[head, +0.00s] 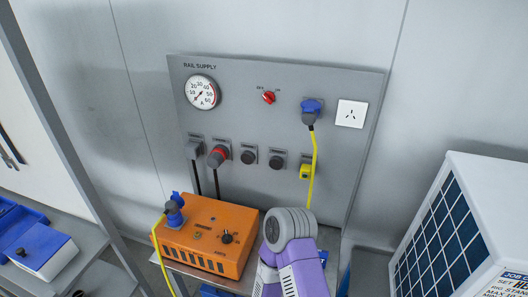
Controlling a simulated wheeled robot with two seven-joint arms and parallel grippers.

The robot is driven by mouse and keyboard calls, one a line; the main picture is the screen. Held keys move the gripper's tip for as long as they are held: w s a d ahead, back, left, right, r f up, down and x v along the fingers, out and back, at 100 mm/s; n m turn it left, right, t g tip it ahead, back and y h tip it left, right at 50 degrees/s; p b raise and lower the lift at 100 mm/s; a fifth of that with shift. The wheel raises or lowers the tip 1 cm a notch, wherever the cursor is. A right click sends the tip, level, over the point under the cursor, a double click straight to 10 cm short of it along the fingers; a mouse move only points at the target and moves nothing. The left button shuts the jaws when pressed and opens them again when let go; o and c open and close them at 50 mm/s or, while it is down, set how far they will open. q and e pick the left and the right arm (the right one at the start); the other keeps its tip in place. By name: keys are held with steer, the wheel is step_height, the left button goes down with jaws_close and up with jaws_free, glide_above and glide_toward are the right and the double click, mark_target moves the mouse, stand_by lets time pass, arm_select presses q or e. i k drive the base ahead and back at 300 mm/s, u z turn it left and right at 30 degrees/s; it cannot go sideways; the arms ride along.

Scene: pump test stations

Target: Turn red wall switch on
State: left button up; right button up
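The red wall switch (268,97) is a small rotary knob on the upper middle of the grey rail supply panel (235,110). Small OFF and ON labels sit just above it. The knob is too small to tell for sure which label it points to. Nothing touches or covers it. A purple and grey part of my arm (292,245) rises from the bottom, right of the middle, well below the switch. Neither gripper can be made out in the head view.
The panel also holds a gauge (201,92), a blue plug (311,108) with a yellow cable, a white socket (351,114) and several lower sockets. An orange box (207,238) stands below. A white unit with a solar-like panel (440,235) is at right.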

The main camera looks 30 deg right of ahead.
mark_target(269, 97)
steer(key=z, duration=1.6)
steer(key=i, duration=0.1)
steer(key=z, duration=1.05)
steer(key=k, duration=0.85)
steer(key=u, duration=1.55)
steer(key=i, duration=0.5)
